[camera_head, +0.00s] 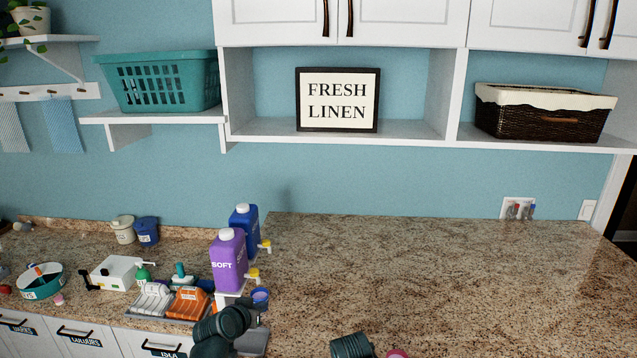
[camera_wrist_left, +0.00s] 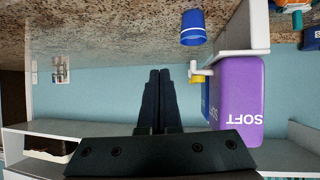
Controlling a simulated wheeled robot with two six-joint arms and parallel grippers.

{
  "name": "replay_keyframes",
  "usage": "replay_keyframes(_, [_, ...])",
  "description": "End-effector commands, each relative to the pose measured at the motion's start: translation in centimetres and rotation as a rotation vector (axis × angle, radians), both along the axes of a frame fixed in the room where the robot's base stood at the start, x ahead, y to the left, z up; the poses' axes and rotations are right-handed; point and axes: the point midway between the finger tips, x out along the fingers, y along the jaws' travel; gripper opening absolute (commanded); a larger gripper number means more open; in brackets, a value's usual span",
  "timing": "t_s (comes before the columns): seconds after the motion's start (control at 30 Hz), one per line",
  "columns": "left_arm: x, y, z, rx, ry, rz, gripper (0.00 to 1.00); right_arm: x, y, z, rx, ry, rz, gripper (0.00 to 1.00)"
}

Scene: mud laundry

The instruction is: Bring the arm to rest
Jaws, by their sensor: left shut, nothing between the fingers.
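My left arm (camera_head: 222,322) shows as dark, rounded links at the bottom of the head view, in front of the purple bottle. My left gripper (camera_wrist_left: 158,78) shows clearly in the left wrist view, with its two dark fingers side by side. It is shut and empty. In that view, which is upside down, it points toward the counter, apart from the bottle and the blue cup. The gripper's fingers cannot be made out surely in the head view. My right gripper is not seen.
A purple SOFT bottle (camera_head: 229,262), a blue bottle (camera_head: 244,222) and a blue cup (camera_head: 260,296) stand near my left arm. A grey rack with orange and white pieces (camera_head: 188,302) is to the left. The granite counter (camera_head: 430,265) is largely clear on the right. Shelves hang above.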

Motion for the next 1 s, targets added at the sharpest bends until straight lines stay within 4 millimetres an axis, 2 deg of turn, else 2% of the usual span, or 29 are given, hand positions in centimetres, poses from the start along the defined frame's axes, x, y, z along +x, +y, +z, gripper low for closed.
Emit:
replay_keyframes(0.03, [-1.4, -1.4, -2.0, 0.001, 0.116, -0.034, 0.00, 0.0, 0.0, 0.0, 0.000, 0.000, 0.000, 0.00])
replay_keyframes(0.1, [-3.8, -2.5, -4.7, 0.009, 0.282, -0.052, 0.00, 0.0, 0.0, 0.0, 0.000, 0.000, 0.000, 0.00])
replay_keyframes(0.2, [-7.2, -3.0, -7.4, 0.032, 0.490, -0.040, 0.00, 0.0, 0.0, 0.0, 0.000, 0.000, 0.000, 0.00])
replay_keyframes(0.33, [-11.1, -2.7, -9.4, 0.075, 0.699, 0.012, 0.00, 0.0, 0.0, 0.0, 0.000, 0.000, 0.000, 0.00])
replay_keyframes(0.53, [-16.3, -1.4, -10.6, 0.151, 0.953, 0.134, 0.00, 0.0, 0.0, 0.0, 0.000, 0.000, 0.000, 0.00])
replay_keyframes(0.6, [-16.7, -2.5, -12.9, 0.170, 0.961, 0.112, 0.00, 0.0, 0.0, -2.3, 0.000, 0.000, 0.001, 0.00])
replay_keyframes(0.77, [-17.7, -5.0, -16.2, 0.225, 0.976, 0.055, 0.00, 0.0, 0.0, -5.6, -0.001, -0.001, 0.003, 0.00])
replay_keyframes(1.0, [-20.0, -9.3, -22.2, 0.327, 0.999, -0.046, 0.00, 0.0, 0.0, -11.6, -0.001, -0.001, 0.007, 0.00])
